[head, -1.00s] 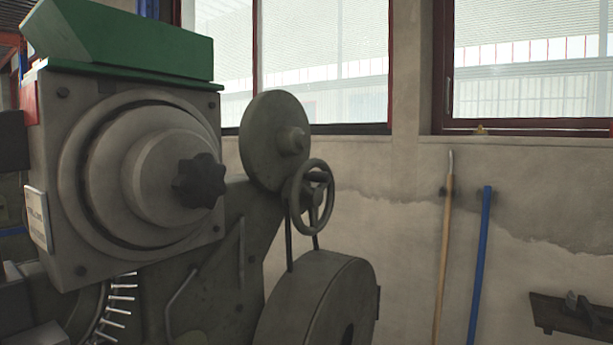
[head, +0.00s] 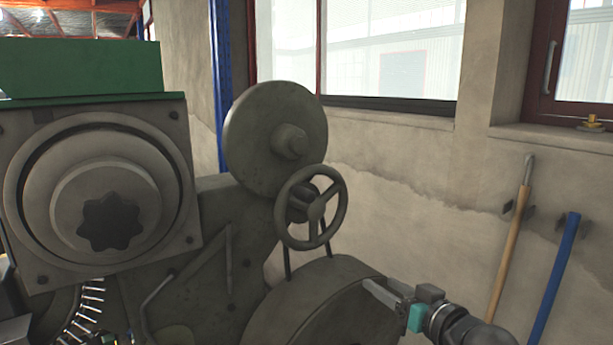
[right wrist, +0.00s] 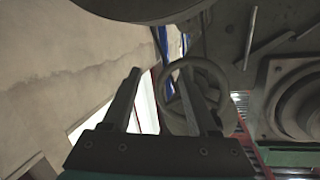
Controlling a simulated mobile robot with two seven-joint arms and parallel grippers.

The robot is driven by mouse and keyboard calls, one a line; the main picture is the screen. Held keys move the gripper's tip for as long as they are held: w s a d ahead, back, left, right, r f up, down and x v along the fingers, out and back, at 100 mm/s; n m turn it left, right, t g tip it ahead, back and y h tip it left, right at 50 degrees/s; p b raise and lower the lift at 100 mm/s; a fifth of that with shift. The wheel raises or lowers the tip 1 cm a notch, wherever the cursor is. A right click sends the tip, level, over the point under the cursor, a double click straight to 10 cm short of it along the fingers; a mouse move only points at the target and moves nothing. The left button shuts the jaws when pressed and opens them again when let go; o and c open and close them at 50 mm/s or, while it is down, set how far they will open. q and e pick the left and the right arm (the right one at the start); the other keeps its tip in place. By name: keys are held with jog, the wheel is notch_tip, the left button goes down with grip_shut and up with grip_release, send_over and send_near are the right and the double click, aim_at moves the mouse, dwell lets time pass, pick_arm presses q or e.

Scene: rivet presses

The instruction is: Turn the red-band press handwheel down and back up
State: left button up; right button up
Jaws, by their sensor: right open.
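The press handwheel (head: 316,209) is a grey spoked ring on the right side of the press (head: 205,215), under a large round disc (head: 280,135). No red band shows on the press in the head view now. My right gripper (head: 376,290) is in the head view's lower right, below and to the right of the handwheel and apart from it, in front of the lower drum (head: 300,305). In the right wrist view my gripper (right wrist: 160,73) is open with nothing between its fingers. The handwheel (right wrist: 222,72) shows there behind and beside the right finger. My left gripper is not in view.
A wooden-handled tool (head: 508,245) and a blue pole (head: 557,275) lean on the wall (head: 430,180) at right. A dark star-shaped knob (head: 110,222) sits on the press front. The space between handwheel and wall looks clear.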

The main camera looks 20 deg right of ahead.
aim_at(312, 199)
jog(key=s+a+r+n+t+y+p, duration=0.15)
jog(key=a+r, duration=0.25)
jog(key=r, duration=0.4)
jog(key=s+a+r+n+y, duration=0.1)
jog(key=s+a+r+y, duration=0.25)
jog(key=r, duration=0.45)
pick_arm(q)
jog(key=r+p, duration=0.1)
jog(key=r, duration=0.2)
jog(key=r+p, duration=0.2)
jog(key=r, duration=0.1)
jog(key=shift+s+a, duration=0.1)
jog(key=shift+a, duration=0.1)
pick_arm(e)
jog(key=shift+h, duration=0.5)
jog(key=x, duration=1.6)
jog(key=shift+f, duration=0.15)
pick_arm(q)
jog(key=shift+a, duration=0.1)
pick_arm(e)
grip_shut()
